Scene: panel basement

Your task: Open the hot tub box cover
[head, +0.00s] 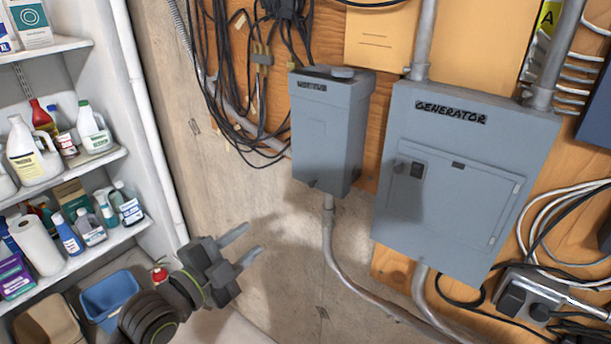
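A smaller grey electrical box (328,130) hangs on the plywood backing in the middle of the head view. Its front cover (320,145) appears closed, and a dark label (312,86) near its top is too small to read surely. My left gripper (247,246) is at the lower middle, below and to the left of this box and clear of it. Its two fingers are apart with nothing between them, pointing up and to the right. My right gripper is not in view.
A larger grey box labelled GENERATOR (465,180) is on the right. Black cables (235,90) hang left of the small box. A conduit (330,235) runs down from it. Shelves with bottles (75,160) stand at left. Bare wall (240,190) lies between gripper and box.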

